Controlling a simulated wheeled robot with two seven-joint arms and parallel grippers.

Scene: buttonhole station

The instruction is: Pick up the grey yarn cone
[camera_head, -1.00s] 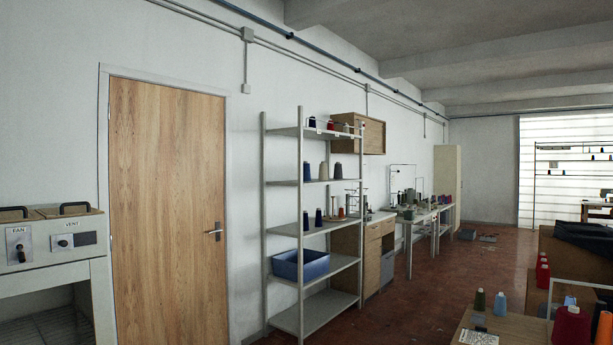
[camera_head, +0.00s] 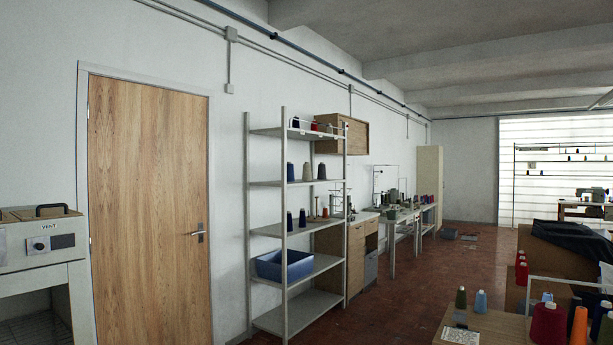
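Greyish yarn cones stand upright on the second shelf from the top of the metal shelf unit (camera_head: 284,225) left of centre. One is a lighter grey cone (camera_head: 307,172) in the middle, with another greyish cone (camera_head: 322,171) to its right. A dark blue cone (camera_head: 291,172) stands to their left. They are small at this distance, so I cannot tell which is the task's grey cone. Neither of my grippers is in view.
A blue bin (camera_head: 285,266) sits on a lower shelf. A wooden table (camera_head: 485,325) with several cones stands at the lower right. A wooden door (camera_head: 148,210) and a grey machine (camera_head: 42,255) are at left. The red floor (camera_head: 385,300) between shelf and table is clear.

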